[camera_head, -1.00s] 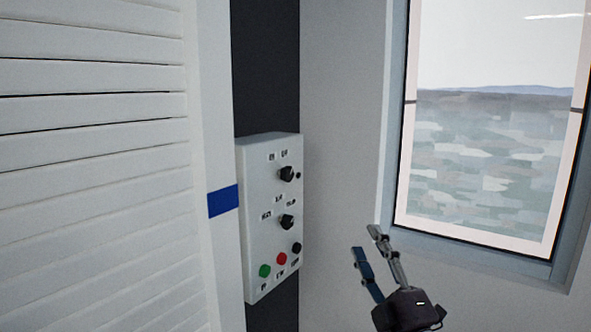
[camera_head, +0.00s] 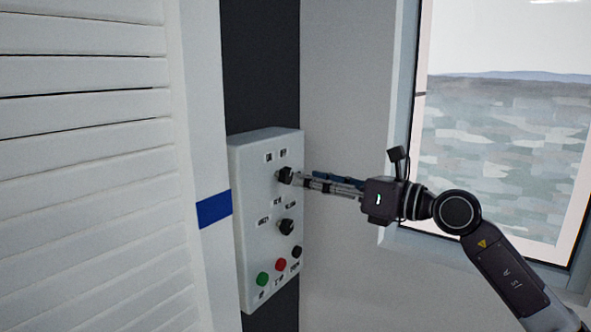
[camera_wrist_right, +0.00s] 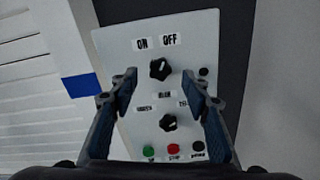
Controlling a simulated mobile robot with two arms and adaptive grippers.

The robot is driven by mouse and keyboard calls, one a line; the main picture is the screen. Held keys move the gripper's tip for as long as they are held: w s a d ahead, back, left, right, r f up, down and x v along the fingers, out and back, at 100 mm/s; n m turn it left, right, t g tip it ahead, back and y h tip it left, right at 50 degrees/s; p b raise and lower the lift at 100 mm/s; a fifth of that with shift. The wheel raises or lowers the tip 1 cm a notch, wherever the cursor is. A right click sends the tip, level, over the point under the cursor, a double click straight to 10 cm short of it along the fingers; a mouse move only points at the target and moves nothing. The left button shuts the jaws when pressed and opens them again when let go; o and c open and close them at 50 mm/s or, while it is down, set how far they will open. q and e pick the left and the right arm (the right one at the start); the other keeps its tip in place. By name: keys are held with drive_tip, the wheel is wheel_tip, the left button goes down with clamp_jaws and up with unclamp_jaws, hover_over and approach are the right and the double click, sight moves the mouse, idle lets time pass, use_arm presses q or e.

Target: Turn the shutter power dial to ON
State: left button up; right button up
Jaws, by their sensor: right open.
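The shutter power dial (camera_head: 286,176) is the upper black knob on a pale control box. In the right wrist view the dial (camera_wrist_right: 160,69) sits below the ON label (camera_wrist_right: 142,44) and the OFF label (camera_wrist_right: 170,40). Its light mark appears to lean towards OFF. My right gripper (camera_head: 304,180) reaches in from the right, with its fingertips close to the dial. In the wrist view the right gripper (camera_wrist_right: 162,80) is open and empty, one finger on each side of the dial; contact cannot be told. My left gripper is not in view.
The control box (camera_head: 250,215) also carries a second black knob (camera_head: 286,227), a green button (camera_head: 262,279), a red button (camera_head: 280,265) and a black button (camera_head: 296,251). A white slatted shutter (camera_head: 80,200) stands at left. A window (camera_head: 500,150) is at right.

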sight(290, 174)
drive_tip(key=p+x, duration=0.1)
drive_tip(key=x, duration=0.4)
drive_tip(key=shift+w+p, duration=0.1)
drive_tip(key=shift+p, duration=0.3)
